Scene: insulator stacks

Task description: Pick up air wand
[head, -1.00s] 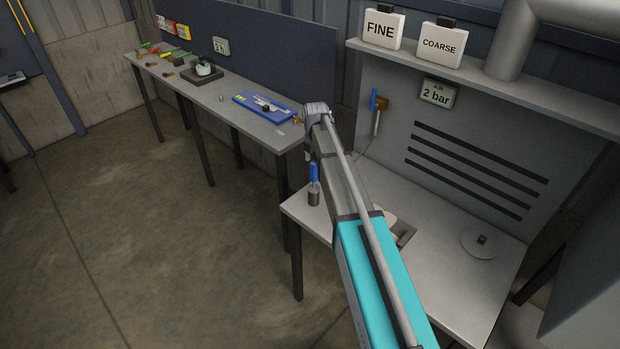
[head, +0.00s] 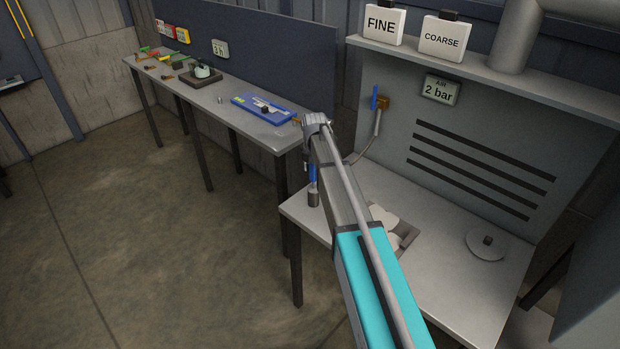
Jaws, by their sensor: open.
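A blue-handled tool in a grey cup (head: 313,199) stands on the right bench (head: 455,285), partly behind my arm. A recess with pale discs (head: 383,218) and a round plate (head: 487,246) lie there. The left bench (head: 205,95) holds a blue tray (head: 262,108).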

